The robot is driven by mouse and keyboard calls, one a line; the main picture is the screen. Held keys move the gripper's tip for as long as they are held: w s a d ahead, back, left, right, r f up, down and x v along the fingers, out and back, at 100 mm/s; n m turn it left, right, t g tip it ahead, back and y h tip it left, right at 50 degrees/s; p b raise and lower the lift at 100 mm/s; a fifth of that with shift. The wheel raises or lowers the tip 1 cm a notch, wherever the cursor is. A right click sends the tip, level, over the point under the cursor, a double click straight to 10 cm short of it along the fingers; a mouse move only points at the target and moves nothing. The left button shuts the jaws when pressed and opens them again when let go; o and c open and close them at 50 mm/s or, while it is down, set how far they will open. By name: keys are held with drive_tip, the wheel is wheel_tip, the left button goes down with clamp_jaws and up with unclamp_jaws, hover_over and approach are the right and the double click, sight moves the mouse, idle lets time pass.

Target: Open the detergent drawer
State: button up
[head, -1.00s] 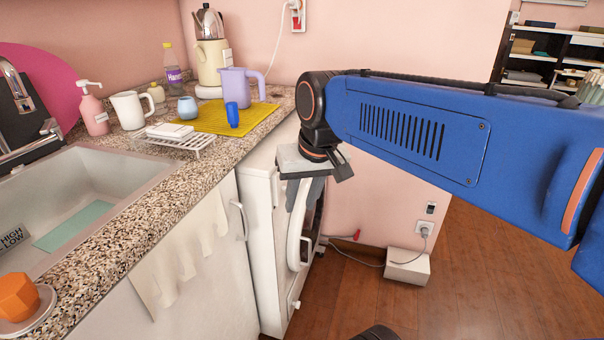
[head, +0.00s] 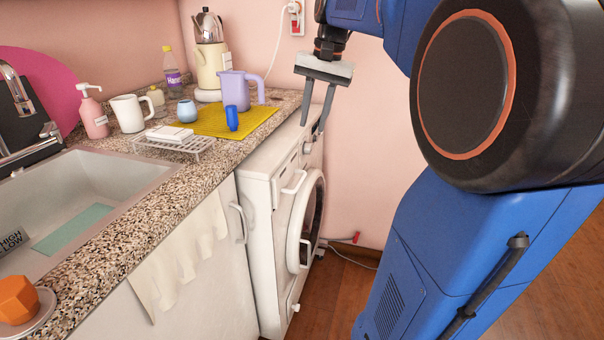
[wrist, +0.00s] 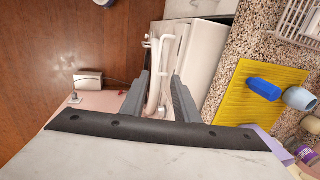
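The white washing machine (head: 262,235) stands under the granite counter. The detergent drawer (head: 288,187) is at the upper left of its front, with a white bar handle (head: 294,182). The drawer looks flush with the front. My gripper (head: 312,128) is open and empty, fingers pointing down, above and to the right of the drawer handle, near the machine's far top corner and apart from the handle. In the wrist view my gripper (wrist: 162,74) has both fingers spread, with white machine parts showing between and beyond them. I cannot tell there which part is the drawer handle.
The round door (head: 306,225) is below the drawer and looks shut. The counter (head: 200,185) overhangs on the left, holding a yellow mat (head: 205,122), a purple jug (head: 236,92) and a wire rack (head: 180,146). The pink wall (head: 365,150) is behind. Wooden floor (head: 340,290) is clear in front.

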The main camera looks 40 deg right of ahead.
sight(300, 180)
drive_tip(key=f, duration=0.5)
drive_tip(key=w+a+f, duration=0.1)
drive_tip(key=f, duration=0.5)
drive_tip(key=w+a+f, duration=0.1)
drive_tip(key=f, duration=0.5)
drive_tip(key=shift+w, duration=0.2)
drive_tip(key=shift+r, duration=0.1)
drive_tip(key=shift+c, duration=0.7)
clamp_jaws()
